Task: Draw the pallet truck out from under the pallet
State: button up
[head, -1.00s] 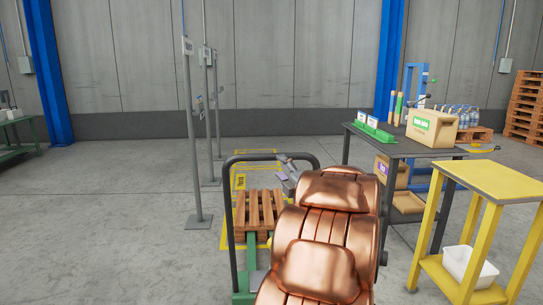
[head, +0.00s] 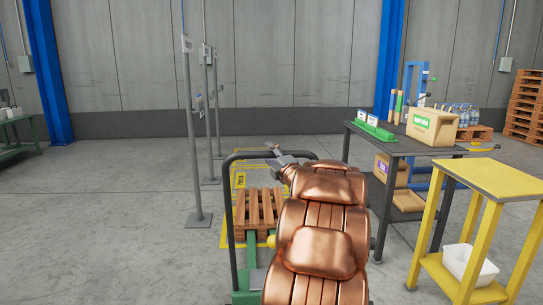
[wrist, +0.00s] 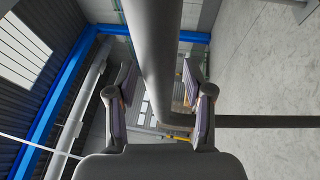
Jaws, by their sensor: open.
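The pallet truck shows in the head view as a dark hoop handle (head: 228,215) above a green base (head: 243,298). A wooden pallet (head: 256,207) lies just beyond the handle, with a green part of the truck running up to it. My gripper (head: 274,152) is at the handle's top bar, and my copper arm hides the handle's right side. In the wrist view my open gripper (wrist: 163,100) has one finger on each side of a thick grey tube of the handle (wrist: 152,50). The tube looks unclamped; I cannot tell if a finger touches it.
Yellow floor markings (head: 240,180) surround the pallet. Grey posts (head: 193,140) stand to the left of it. A dark table (head: 400,147) with a carton (head: 432,127) and a yellow stand (head: 490,178) are on the right. The floor at left is clear.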

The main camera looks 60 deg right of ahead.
grip_shut()
dwell(0.3)
dwell(0.3)
